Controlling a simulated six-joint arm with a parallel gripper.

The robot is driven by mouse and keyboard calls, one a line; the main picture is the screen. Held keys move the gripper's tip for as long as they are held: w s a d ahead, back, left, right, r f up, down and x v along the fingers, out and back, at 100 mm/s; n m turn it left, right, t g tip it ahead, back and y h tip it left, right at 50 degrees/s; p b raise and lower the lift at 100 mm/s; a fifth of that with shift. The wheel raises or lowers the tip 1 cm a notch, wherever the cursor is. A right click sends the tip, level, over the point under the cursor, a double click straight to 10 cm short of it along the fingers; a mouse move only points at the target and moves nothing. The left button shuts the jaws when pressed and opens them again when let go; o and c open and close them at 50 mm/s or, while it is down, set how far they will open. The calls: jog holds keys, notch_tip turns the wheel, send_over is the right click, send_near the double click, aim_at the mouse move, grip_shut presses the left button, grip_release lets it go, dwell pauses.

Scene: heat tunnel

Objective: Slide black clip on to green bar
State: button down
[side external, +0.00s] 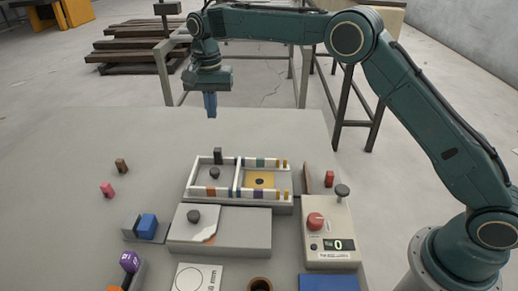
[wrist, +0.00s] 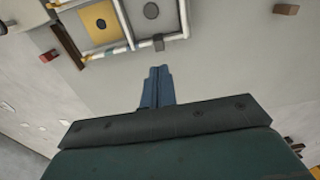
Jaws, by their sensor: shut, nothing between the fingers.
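A small black clip (side external: 217,156) stands upright on the far rail of a white two-part frame (side external: 190,178), above the left compartment. The clip also shows in the wrist view (wrist: 158,44), on the frame's near rail there. A green bar (side external: 261,162) forms a section of the same far rail, to the right of the clip; in the wrist view I cannot tell it clearly. My gripper (side external: 211,112) has blue fingers, shut and empty, pointing down high near the table's far edge. Its fingers also show in the wrist view (wrist: 158,72), apart from the clip.
The left compartment has a grey floor with a dark knob; the right one has a yellow panel (side external: 261,180). A control box (side external: 329,230) with a red button stands at right. Small brown (side external: 121,166) and pink (side external: 107,190) blocks lie at left. The table behind the frame is clear.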

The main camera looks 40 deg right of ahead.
aim_at(217, 150)
jog(key=shift+s+a+f+n+t+h, duration=0.25)
jog(key=shift+s+f+t+h, duration=0.15)
jog(key=shift+f, duration=0.4)
jog(key=shift+s+a+f+n+t+h, duration=0.1)
jog(key=shift+s+f+n+t+h, duration=0.15)
jog(key=shift+f+t, duration=0.35)
jog(key=shift+s+a+f+n+t+h, duration=0.25)
jog(key=shift+f+n+t+h, duration=0.1)
jog(key=shift+f, duration=0.6)
jog(key=shift+f, duration=0.1)
jog(key=shift+x, duration=2.9)
jog(key=shift+d, duration=0.1)
jog(key=shift+f, duration=0.35)
jog(key=shift+r, duration=0.15)
jog(key=shift+r, duration=1.45)
